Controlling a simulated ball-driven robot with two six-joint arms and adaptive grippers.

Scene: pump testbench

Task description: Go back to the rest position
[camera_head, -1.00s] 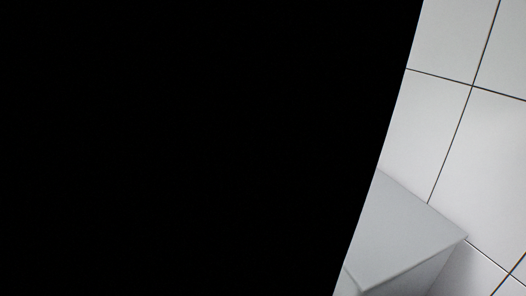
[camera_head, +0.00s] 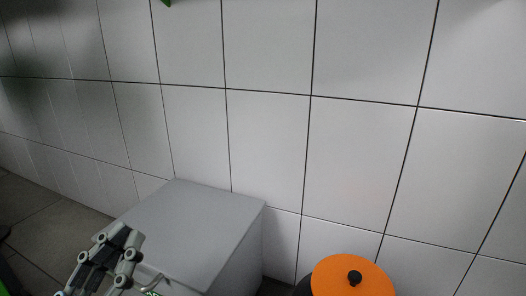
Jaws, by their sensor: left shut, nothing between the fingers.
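My left gripper (camera_head: 92,280) shows at the lower left of the head view, in front of the grey box. Its linkage is grey and black. My right gripper is not in view.
A plain grey box (camera_head: 205,222) stands against the white tiled wall (camera_head: 265,140). An orange disc with a black knob (camera_head: 335,277) shows at the bottom right of centre. Dark floor tiles (camera_head: 45,215) lie bare at the left.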

